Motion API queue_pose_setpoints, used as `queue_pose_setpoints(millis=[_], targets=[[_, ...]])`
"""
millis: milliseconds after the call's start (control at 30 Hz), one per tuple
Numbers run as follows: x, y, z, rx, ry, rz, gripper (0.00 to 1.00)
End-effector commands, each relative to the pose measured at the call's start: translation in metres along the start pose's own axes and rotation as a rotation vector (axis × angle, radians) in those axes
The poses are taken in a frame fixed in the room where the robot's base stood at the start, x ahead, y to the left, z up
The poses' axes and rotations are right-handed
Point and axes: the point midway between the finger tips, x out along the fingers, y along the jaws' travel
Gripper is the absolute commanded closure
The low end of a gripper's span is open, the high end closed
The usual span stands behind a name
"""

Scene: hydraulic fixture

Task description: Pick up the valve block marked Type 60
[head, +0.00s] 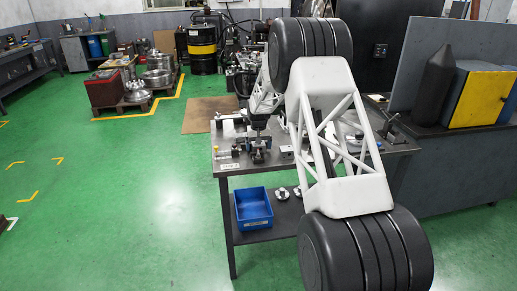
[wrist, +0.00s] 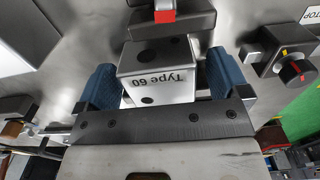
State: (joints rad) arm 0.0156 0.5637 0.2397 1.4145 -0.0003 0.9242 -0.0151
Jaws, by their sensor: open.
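The valve block (wrist: 158,82) is silver-grey with a dark top edge and holes in it. Its "Type 60" marking appears upside down in the wrist view. My gripper (wrist: 161,68) is open, with one blue finger on each side of the block. The right finger is close to the block's side, but I cannot tell if either finger touches it. In the head view my gripper (head: 258,155) is low over the metal table, and the block cannot be made out there.
A dark clamp-like part with a red piece (wrist: 166,14) sits just beyond the block. In the head view, a blue bin (head: 253,209) is on the shelf below the table (head: 228,167).

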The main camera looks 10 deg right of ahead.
Motion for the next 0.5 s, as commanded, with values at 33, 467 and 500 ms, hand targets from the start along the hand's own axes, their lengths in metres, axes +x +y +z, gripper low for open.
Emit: queue_pose_setpoints(millis=[33,467,500], targets=[[0.0,0.0,-0.0001,0.0,0.0,0.0,0.06],[-0.0002,0.0,0.0,0.0,0.0,0.0,0.06],[-0.0002,0.0,0.0,0.0,0.0,0.0,0.06]])
